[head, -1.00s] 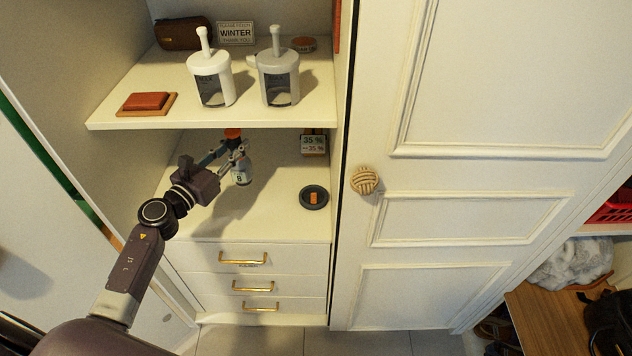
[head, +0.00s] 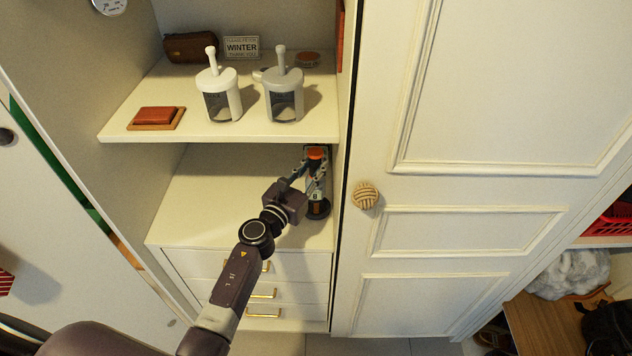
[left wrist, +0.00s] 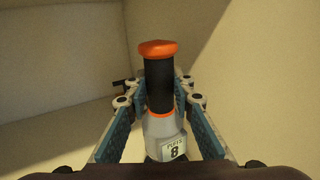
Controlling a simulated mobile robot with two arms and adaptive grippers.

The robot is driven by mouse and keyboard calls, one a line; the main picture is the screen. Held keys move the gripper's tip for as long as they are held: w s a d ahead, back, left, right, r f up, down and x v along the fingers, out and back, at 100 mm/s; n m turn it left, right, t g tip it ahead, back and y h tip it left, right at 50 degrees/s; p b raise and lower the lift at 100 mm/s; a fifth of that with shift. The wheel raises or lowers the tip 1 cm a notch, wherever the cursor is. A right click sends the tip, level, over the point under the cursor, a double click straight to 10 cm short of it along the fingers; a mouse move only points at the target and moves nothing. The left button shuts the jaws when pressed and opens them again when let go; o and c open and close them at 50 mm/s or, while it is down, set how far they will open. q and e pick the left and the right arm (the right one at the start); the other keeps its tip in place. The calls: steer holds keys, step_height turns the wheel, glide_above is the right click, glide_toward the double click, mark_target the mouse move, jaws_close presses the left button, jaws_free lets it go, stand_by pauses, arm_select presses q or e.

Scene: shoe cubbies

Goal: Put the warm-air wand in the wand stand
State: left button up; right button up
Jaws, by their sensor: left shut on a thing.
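The warm-air wand (head: 316,184) is upright, with an orange cap, a black grip and a pale lower body. My left gripper (head: 310,172) is shut on it at the right side of the lower shelf. In the left wrist view the wand (left wrist: 160,88) stands between the two fingers, with a label reading 8. The dark round wand stand (head: 319,211) shows around the wand's lower end. I cannot tell whether the wand touches it or is just above it. My right gripper is not in view.
The upper shelf (head: 155,135) overhangs the lower one and holds a white canister (head: 229,80), a grey canister (head: 284,80) and a red block (head: 157,115). A cabinet door (head: 480,330) stands close on the right. The left part of the lower shelf (head: 215,190) is clear.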

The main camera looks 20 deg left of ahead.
arm_select(q)
steer(key=shift+w+a+f, duration=0.1)
steer(key=shift+f, duration=0.25)
step_height(320, 180, down, 4)
steer(key=b, duration=0.3)
steer(key=shift+r+b, duration=0.25)
steer(key=shift+b, duration=0.05)
steer(key=shift+d+f, duration=0.2)
steer(key=shift+d, duration=0.05)
steer(key=shift+r, duration=0.1)
steer(key=o, duration=1)
steer(key=shift+f, duration=0.25)
steer(key=shift+c, duration=0.2)
